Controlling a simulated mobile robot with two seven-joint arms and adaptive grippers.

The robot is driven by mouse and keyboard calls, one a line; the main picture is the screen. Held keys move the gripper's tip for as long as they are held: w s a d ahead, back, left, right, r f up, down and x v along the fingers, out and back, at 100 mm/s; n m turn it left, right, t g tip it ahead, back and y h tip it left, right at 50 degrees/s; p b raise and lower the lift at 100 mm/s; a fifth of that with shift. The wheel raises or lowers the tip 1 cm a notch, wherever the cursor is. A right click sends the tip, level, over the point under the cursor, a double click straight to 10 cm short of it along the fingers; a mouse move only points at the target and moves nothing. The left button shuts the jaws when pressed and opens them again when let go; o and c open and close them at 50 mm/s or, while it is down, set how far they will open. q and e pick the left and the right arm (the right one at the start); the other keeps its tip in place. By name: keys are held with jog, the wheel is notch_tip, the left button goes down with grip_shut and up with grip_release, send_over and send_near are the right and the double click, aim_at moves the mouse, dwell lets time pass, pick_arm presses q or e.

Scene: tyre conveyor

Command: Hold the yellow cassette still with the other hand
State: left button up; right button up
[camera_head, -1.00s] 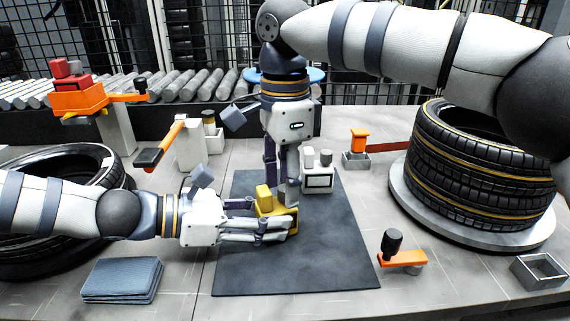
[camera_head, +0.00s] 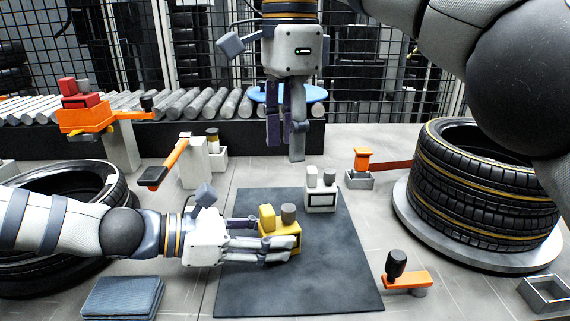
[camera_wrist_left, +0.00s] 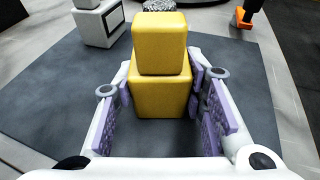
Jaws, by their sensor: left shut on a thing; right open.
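The yellow cassette (camera_head: 286,239) stands upright on the dark mat (camera_head: 330,275), with a yellow block and a grey knob on its top. My left gripper (camera_head: 268,243) comes in from the left and is shut on the cassette. In the left wrist view the cassette (camera_wrist_left: 160,90) sits between the purple finger pads. My right gripper (camera_head: 286,135) hangs open and empty above and behind the mat, fingers pointing down, clear of the cassette.
A white cassette (camera_head: 321,192) stands at the mat's back edge. Stacked tyres (camera_head: 470,205) are at the right, another tyre (camera_head: 60,190) at the left. Blue cloths (camera_head: 122,298) lie front left. An orange lever (camera_head: 407,279) stands right of the mat. The mat's front is clear.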

dwell(0.4)
pick_arm(q)
jog(key=o, duration=1.1)
jog(key=shift+o, duration=0.2)
jog(key=v, duration=1.1)
jog(key=shift+a+r, duration=0.15)
jog(key=shift+s+a, duration=0.2)
jog(key=shift+a, duration=0.1)
